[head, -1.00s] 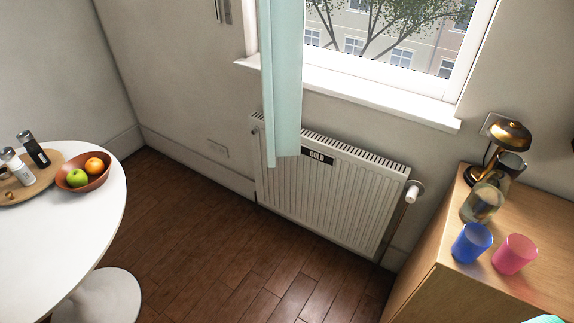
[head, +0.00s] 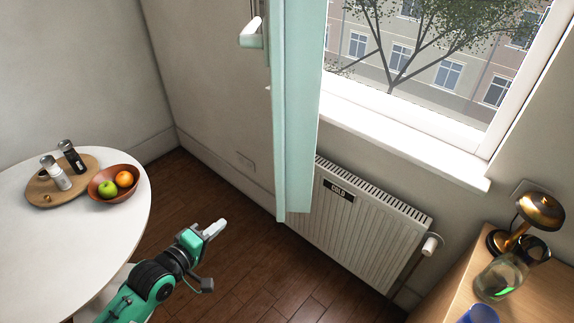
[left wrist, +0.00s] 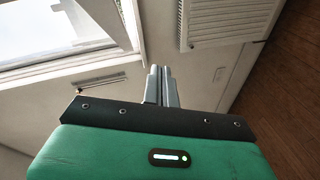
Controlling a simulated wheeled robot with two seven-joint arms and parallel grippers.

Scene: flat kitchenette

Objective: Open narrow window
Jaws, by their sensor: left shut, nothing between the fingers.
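A white-framed window (head: 490,130) is at the upper right of the head view, with a tree and buildings behind its glass. Its top is cut off, and I cannot tell whether it is the narrow one. My left gripper (head: 215,229) is shut and empty over the floor, right of the round table and well apart from the window. In the left wrist view its fingers (left wrist: 160,85) are together, with part of a window frame (left wrist: 60,67) at upper left. My right gripper is not in view.
A radiator (head: 360,220) stands below the sill (head: 400,145). The white table (head: 70,245) holds a tray and fruit bowl (head: 113,183). A wooden cabinet (head: 450,290) bears a lamp, jug and blue cup.

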